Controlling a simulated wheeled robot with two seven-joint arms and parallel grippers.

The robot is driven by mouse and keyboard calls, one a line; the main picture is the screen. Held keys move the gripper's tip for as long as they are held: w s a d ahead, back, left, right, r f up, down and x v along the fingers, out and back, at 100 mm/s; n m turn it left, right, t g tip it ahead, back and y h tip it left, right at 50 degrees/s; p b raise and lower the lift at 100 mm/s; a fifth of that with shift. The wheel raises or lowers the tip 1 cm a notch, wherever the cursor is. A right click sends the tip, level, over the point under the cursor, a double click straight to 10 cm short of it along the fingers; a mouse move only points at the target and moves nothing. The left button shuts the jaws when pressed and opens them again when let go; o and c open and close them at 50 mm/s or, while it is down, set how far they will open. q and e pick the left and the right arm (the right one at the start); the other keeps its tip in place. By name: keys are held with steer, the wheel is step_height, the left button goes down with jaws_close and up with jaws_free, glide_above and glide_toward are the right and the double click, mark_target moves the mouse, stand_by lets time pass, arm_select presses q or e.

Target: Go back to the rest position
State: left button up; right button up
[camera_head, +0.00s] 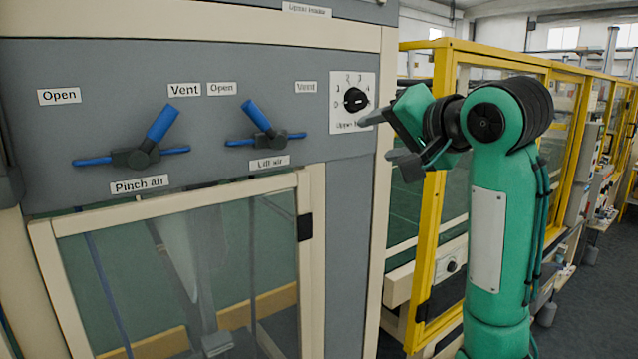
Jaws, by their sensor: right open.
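My right arm (488,235) is green and comes up at the right of the head view, bent at the top toward the grey control panel (225,85). My right gripper (376,137) is open and points left, just right of and below the dark rotary knob (356,99). Nothing shows between its fingers. One fingertip overlaps the lower right of the knob's white plate in the picture; I cannot tell whether it touches. My left gripper is not in view.
The panel carries two blue-handled valves, Pinch air (150,145) and Lift air (264,128). Below is a cream-framed glass door (175,205). A yellow-framed enclosure (437,190) stands behind my right arm. Grey floor (595,290) is open at the far right.

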steer(key=w+d+f+g+h, duration=0.1)
steer(key=d+f, duration=0.1)
steer(key=f, duration=0.9)
steer(key=w+d+f+g+h, duration=0.1)
steer(key=f, duration=0.9)
steer(key=s+d+f+n+g+h, duration=0.1)
steer(key=s+d+f, duration=0.15)
steer(key=f, duration=0.65)
steer(key=s+d+f+n+g+h, duration=0.1)
steer(key=s+f, duration=0.2)
steer(key=f, duration=0.7)
steer(key=s+d+f+n+g+h, duration=0.1)
steer(key=s+d+f+g, duration=0.15)
steer(key=s+f, duration=1.05)
steer(key=s+d+f+n+g+h, duration=0.1)
steer(key=s+d+f+n, duration=0.1)
steer(key=s+f, duration=0.45)
steer(key=s+d+f+n+g+h, duration=0.1)
steer(key=s+d+f+g, duration=0.15)
steer(key=s, duration=0.75)
step_height(320, 180, down, 32)
steer(key=s, duration=0.1)
steer(key=s+d+f+g, duration=0.2)
steer(key=s+f, duration=1.7)
steer(key=shift+s+d+f+n, duration=0.25)
steer(key=shift+d+n, duration=0.05)
steer(key=shift+n, duration=0.1)
